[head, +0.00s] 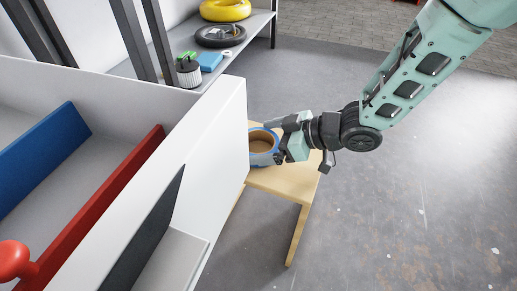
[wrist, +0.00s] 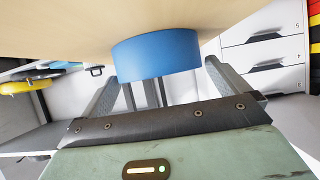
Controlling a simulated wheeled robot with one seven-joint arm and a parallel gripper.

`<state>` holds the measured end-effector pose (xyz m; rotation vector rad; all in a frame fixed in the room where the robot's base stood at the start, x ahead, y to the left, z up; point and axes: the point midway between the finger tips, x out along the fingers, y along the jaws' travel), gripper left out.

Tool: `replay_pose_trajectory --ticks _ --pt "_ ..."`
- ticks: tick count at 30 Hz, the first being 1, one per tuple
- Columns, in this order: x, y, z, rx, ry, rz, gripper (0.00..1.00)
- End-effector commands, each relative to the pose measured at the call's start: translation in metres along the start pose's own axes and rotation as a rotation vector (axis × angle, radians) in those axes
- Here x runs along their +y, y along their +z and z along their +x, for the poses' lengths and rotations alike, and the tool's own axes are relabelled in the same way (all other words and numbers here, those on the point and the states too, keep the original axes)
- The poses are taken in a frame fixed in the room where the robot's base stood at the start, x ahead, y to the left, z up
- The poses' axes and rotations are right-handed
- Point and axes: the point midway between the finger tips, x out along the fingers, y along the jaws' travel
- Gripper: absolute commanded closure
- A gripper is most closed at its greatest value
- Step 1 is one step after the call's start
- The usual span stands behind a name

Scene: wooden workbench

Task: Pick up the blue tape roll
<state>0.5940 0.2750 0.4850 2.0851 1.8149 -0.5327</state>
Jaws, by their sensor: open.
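The blue tape roll (head: 261,159), with a brown inner core, lies flat on a small wooden stool (head: 284,185) beside the white cabinet. My gripper (head: 278,141) is low over the stool at the right side of the roll, its fingers open. In the wrist view the stool top (wrist: 60,25) is at the top, and the roll (wrist: 156,55) shows between the open fingers of my gripper (wrist: 161,73). A gap shows at the left finger; the right finger is close to the roll, and I cannot tell whether it touches.
The white cabinet (head: 222,140) stands close on the left of the stool. Floor right of the stool is clear.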

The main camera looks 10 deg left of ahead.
Motion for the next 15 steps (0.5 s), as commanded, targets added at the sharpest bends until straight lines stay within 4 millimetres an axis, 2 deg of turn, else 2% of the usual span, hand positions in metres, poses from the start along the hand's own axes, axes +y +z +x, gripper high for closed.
replay_pose_trajectory --ticks 4,5,9,15 --pt "0.0002 -0.0005 -0.0005 0.000 0.000 0.000 0.00" --pt "0.0002 -0.0004 -0.0006 0.000 0.000 0.000 0.06" --pt "0.0002 -0.0004 -0.0007 0.000 0.000 0.001 0.43" --pt "0.0003 -0.0006 -0.0008 0.001 0.001 0.000 0.43"
